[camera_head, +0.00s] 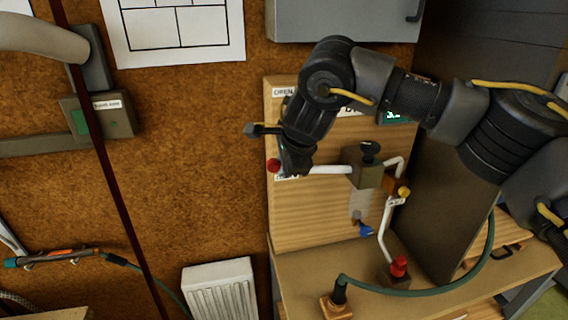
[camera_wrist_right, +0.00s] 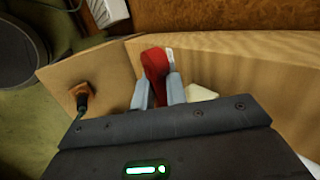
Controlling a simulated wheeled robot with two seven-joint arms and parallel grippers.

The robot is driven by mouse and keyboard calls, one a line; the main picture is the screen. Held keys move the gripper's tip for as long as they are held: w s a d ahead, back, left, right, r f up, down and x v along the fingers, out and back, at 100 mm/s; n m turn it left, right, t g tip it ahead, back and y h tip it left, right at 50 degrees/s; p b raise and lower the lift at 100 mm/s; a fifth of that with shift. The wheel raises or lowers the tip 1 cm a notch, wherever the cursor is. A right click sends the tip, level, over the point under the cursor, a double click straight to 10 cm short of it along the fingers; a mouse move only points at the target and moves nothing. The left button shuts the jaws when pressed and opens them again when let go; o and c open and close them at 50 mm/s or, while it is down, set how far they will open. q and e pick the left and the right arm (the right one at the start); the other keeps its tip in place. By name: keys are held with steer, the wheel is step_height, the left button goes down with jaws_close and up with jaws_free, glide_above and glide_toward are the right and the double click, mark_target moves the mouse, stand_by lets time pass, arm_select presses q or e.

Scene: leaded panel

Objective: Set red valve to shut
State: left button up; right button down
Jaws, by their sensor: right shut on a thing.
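The red valve's handle (camera_wrist_right: 154,62) is between the two pale fingers of my right gripper (camera_wrist_right: 158,90) in the right wrist view. In the head view the right gripper (camera_head: 287,162) is at the left edge of the upright wooden panel (camera_head: 310,215), and a red end (camera_head: 274,166) of the handle shows just beside it. The gripper is shut on the handle. My wrist hides most of the valve body and part of the labels near it. One label (camera_head: 283,92) above reads OPEN; the lower one is partly covered. My left gripper is not in view.
A white pipe (camera_head: 330,169) runs right to a box with a black knob (camera_head: 369,148). Yellow (camera_head: 404,191), blue (camera_head: 365,230) and red (camera_head: 399,267) fittings are lower right. A green hose (camera_head: 440,290) curves over the bench. A white radiator (camera_head: 221,290) stands left.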

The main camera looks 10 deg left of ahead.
steer(key=shift+f, duration=0.1)
steer(key=c, duration=1.7)
jaws_free()
steer(key=shift+s+d+r, duration=0.1)
steer(key=shift+s+r, duration=0.05)
steer(key=shift+r, duration=0.2)
steer(key=b+v, duration=0.3)
steer(key=v, duration=0.7)
steer(key=shift+b, duration=0.4)
